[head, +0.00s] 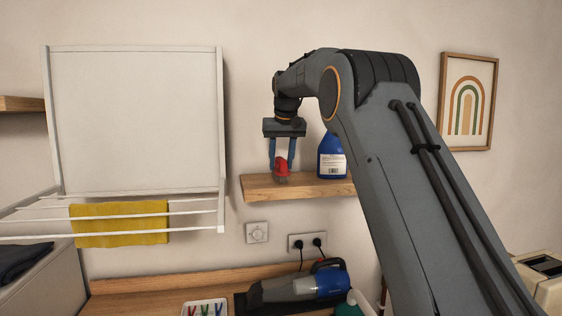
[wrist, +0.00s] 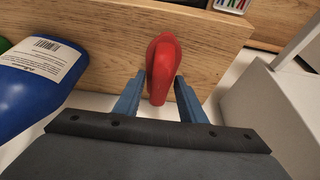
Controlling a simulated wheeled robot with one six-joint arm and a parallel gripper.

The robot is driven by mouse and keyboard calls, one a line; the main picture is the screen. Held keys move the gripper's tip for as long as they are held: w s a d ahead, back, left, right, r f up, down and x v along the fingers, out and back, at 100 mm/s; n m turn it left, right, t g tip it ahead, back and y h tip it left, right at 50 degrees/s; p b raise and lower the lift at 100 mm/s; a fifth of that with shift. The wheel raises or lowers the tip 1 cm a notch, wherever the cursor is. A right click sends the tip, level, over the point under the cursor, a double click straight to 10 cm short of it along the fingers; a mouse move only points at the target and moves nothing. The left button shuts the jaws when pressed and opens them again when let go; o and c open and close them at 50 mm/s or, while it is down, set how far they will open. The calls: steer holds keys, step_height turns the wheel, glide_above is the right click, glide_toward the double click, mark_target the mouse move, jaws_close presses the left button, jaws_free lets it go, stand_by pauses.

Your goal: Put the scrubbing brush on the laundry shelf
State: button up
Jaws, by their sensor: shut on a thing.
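The scrubbing brush (head: 281,170) is red and sits between the two blue fingers of my gripper (head: 282,158). My gripper points down and is shut on it. In the wrist view the red brush (wrist: 162,62) shows between the fingertips, with the wooden shelf around and behind it. The laundry shelf (head: 258,188) is a short wooden board on the wall. The brush is at the left half of the shelf, at or just over its top; I cannot tell whether it touches. The brush's bristles are hidden.
A blue bottle (head: 331,158) with a white label stands on the shelf, right of my gripper. A drying rack with a yellow cloth (head: 120,224) hangs at left. Below, a handheld vacuum (head: 300,287) and a peg tray (head: 205,304) are on the counter.

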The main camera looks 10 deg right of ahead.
steer(key=shift+f, duration=0.25)
steer(key=o, duration=1.3)
